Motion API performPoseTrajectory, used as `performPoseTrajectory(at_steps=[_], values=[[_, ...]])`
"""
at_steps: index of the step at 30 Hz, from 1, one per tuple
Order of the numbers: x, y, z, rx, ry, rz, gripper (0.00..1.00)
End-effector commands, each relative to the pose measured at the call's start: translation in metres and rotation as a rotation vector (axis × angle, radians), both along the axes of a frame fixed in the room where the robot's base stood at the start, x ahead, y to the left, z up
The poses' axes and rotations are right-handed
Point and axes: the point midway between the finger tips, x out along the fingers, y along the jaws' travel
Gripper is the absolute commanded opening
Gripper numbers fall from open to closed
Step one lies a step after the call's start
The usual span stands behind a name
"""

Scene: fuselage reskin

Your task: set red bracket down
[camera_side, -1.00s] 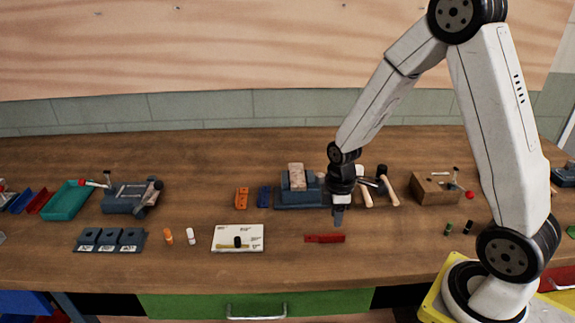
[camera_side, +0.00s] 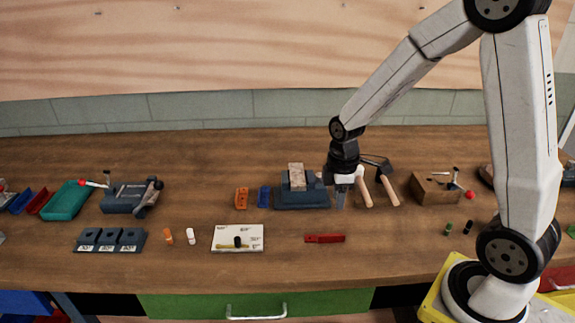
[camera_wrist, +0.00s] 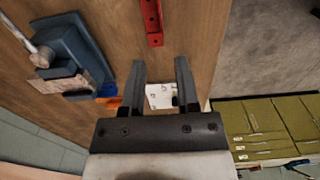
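The red bracket (camera_side: 324,238) lies flat on the wooden bench, near the front edge and right of the white card. In the wrist view the red bracket (camera_wrist: 152,20) shows at the top, beyond my fingertips and apart from them. My gripper (camera_side: 340,204) hangs above the bench, behind and a little right of the bracket. In the wrist view my gripper (camera_wrist: 160,65) has its two fingers spread with nothing between them.
A grey-blue vise block (camera_side: 302,197) stands left of my gripper. Hammers (camera_side: 365,190) lie to its right. An orange bracket (camera_side: 242,198), a blue bracket (camera_side: 264,197) and a white card (camera_side: 225,232) lie to the left. Bench around the red bracket is clear.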

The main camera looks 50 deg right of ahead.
Motion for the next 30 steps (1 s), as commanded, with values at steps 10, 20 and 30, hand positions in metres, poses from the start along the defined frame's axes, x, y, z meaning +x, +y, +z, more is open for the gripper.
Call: performPoseTrajectory(at_steps=[10,20,30], values=[[-0.001,0.002,0.0,-0.001,-0.006,-0.02,0.4],[-0.017,0.027,0.007,0.0,-0.078,-0.255,0.4],[-0.046,0.059,0.014,0.055,-0.186,-0.632,0.4]])
